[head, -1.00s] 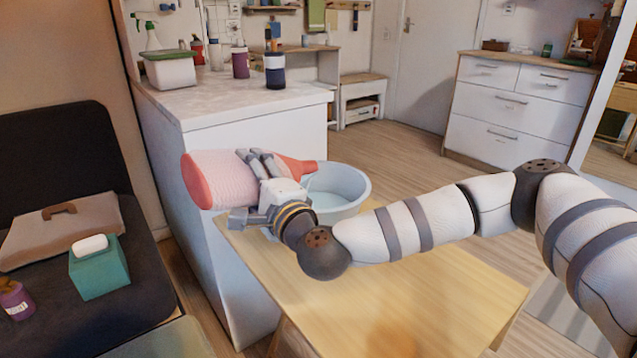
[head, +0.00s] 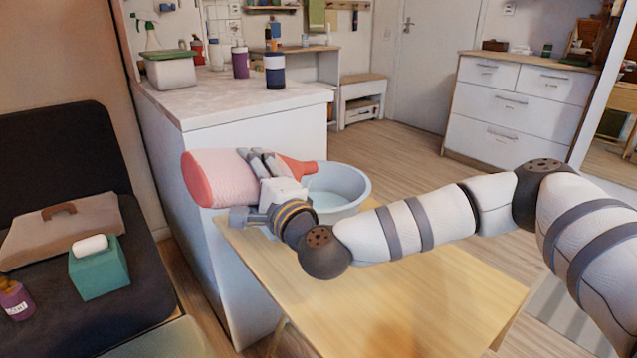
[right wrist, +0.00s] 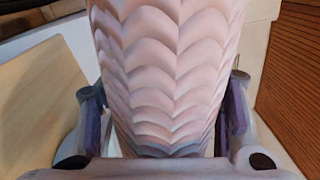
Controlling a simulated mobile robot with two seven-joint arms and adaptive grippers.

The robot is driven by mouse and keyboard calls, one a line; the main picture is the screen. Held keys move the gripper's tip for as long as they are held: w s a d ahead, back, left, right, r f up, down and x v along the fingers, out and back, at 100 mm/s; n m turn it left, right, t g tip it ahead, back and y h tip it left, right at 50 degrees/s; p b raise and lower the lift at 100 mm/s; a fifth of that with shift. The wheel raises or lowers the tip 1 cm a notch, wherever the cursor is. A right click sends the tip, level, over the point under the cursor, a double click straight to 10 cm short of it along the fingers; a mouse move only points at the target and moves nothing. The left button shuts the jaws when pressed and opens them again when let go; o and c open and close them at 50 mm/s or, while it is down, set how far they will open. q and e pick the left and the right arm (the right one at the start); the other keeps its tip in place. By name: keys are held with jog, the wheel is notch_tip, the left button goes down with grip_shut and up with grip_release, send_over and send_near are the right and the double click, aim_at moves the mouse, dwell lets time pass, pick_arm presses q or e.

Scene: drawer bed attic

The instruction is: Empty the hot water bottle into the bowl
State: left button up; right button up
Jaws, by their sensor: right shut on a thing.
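The hot water bottle (head: 222,179) is pink with a ribbed body and a red neck end. It lies nearly level in my right gripper (head: 262,172), with its neck pointing right over the bowl (head: 348,182). The neck end looks slightly lower than or level with the base. The pale blue bowl stands on the wooden table, and bluish-white contents show inside. In the right wrist view the bottle's scaled pink body (right wrist: 172,75) fills the space between the two fingers (right wrist: 165,125). The bottle's mouth cannot be made out clearly. My left gripper is not in view.
The bowl stands on a light wooden table (head: 420,290) whose front part is clear. A white counter (head: 205,112) with bottles and a box stands behind. A dark seat (head: 60,215) with a teal tissue box (head: 99,272) is at left.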

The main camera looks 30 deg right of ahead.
jog(key=shift+d+r+m, duration=0.1)
jog(key=shift+r+m, duration=0.1)
jog(key=shift+m, duration=0.1)
dwell(1.0)
